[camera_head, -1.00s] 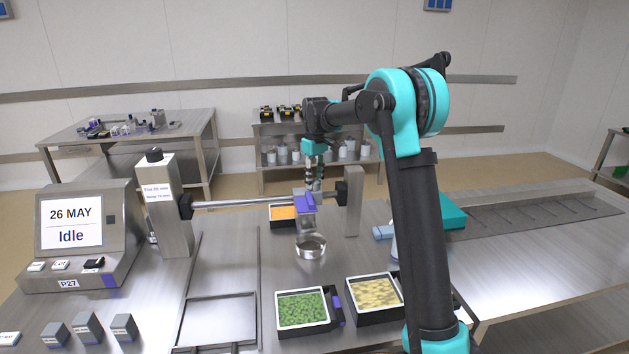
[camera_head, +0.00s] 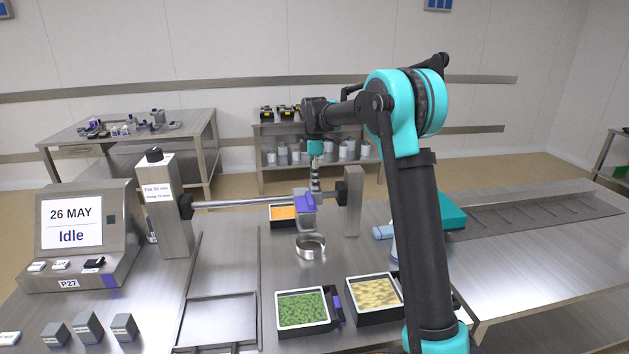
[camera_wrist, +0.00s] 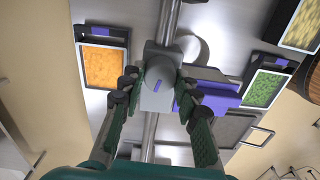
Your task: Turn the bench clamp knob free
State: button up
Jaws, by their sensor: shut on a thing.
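The bench clamp is a grey block with a purple part (camera_head: 306,202), mounted on the horizontal steel bar (camera_head: 250,203) near its right end. In the head view my gripper (camera_head: 315,187) is at the top of the clamp, and the knob is hidden behind the fingers.
Steel posts (camera_head: 353,200) hold the bar. An orange-filled tray (camera_head: 273,226) sits behind the clamp, a metal ring (camera_head: 310,256) in front. Green (camera_head: 281,327) and pale-filled trays (camera_head: 352,315) stand nearer. The display (camera_head: 70,222) reads Idle.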

jog(key=shift+n, duration=1)
jog(key=o, duration=1.2)
jog(key=shift+c, duration=0.2)
jog(key=shift+r, duration=0.1)
notch_tip(320, 180, up, 12)
jog(key=shift+w, duration=0.1)
